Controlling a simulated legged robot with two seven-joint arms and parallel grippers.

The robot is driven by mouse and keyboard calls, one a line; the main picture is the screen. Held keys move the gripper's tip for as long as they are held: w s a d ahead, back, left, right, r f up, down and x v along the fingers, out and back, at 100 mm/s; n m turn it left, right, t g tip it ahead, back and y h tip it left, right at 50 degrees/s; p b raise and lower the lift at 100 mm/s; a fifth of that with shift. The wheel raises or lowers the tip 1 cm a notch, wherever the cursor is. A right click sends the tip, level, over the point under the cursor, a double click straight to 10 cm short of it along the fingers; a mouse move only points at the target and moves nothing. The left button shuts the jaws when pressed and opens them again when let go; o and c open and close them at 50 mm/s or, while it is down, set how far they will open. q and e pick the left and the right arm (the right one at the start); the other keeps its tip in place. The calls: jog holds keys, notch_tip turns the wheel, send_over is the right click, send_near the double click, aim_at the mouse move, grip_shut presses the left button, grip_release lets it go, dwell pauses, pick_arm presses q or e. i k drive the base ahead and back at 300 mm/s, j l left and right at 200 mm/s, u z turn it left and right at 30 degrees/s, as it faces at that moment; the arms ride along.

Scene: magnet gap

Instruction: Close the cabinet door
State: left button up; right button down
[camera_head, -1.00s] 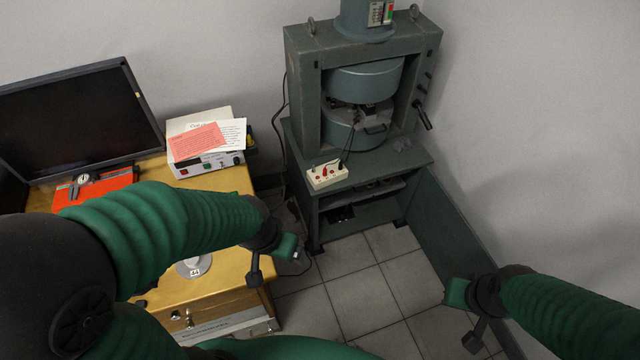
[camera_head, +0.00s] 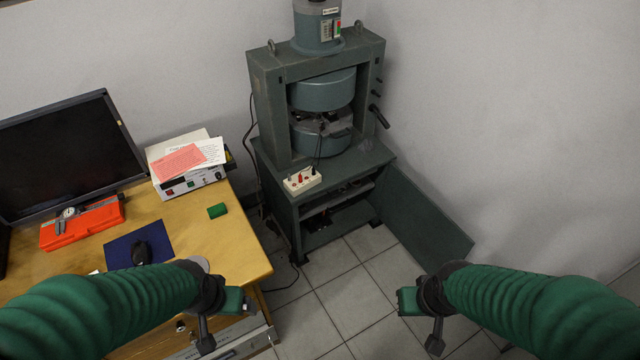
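The grey-green cabinet (camera_head: 270,188) stands under the large magnet, its front open and a shelf and dark items showing inside. Its door (camera_head: 425,215) is swung wide open to the right, a flat panel standing out from the cabinet's right front edge toward the wall. My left gripper (camera_head: 222,322) is over the desk's front edge, its fingers apart and nothing between them. My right gripper (camera_head: 420,322) is over the floor in front of the door, nearer to me and apart from it, also with fingers apart and empty.
The magnet (camera_head: 322,95) and a small switch box (camera_head: 302,180) stand on the cabinet. The wooden desk (camera_head: 190,235) at left holds a monitor (camera_head: 65,150), an instrument and a mouse. Clear tiled floor (camera_head: 345,270) lies before the cabinet; a wall bounds the right.

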aim_at(428, 233)
jog(key=i+l+z, duration=0.1)
jog(key=i, duration=0.25)
jog(key=i+l+z, duration=0.15)
jog(key=i+l, duration=0.15)
jog(key=i+l+z, duration=0.1)
jog(key=i, duration=0.3)
